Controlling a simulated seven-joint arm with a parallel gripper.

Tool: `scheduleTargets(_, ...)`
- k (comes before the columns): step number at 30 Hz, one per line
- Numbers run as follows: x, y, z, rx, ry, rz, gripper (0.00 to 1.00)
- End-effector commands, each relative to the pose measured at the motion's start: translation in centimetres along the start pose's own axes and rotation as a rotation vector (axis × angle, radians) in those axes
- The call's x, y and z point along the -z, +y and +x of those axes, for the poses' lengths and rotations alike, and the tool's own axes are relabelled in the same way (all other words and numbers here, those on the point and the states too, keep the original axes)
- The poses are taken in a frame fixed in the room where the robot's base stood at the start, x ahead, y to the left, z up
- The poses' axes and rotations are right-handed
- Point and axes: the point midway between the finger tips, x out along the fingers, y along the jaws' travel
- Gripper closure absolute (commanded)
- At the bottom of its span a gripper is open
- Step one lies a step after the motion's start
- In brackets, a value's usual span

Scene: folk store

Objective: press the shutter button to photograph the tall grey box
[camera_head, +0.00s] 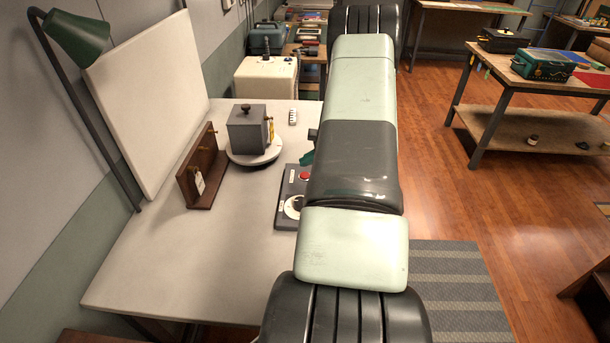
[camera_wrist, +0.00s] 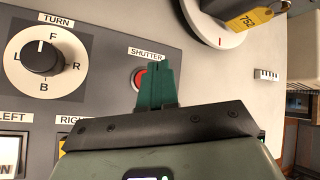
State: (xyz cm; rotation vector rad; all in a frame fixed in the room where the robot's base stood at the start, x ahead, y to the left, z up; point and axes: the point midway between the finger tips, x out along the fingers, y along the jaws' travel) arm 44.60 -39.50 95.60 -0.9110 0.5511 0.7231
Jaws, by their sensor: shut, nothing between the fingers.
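The tall grey box (camera_head: 247,133) stands upright on a round white turntable (camera_head: 240,158) on the table, with a yellow tag at its right side. The turntable's edge shows in the wrist view (camera_wrist: 212,38). The dark control panel (camera_head: 287,203) lies to its lower right. The red shutter button (camera_head: 304,175) is on the panel; in the wrist view the button (camera_wrist: 137,79), under a SHUTTER label, is partly hidden by my fingers. My gripper (camera_wrist: 155,68) is shut and empty, its green fingertips over the button's right side. I cannot tell whether they touch it.
The TURN dial (camera_wrist: 42,56) has its white mark toward F. LEFT and RIGHT labels sit below it. A brown wooden stand with hooks (camera_head: 202,170), a white backdrop board (camera_head: 150,90) and a green lamp (camera_head: 78,35) stand left. The front table area is clear.

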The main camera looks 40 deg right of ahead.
Motion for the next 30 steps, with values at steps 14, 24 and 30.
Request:
scheduleTargets(14,1.1,1.0,1.4,0.001,0.0,-0.001,1.0)
scheduleTargets(24,1.1,1.0,1.4,0.001,0.0,-0.001,1.0)
scheduleTargets(30,1.1,1.0,1.4,0.001,0.0,-0.001,1.0)
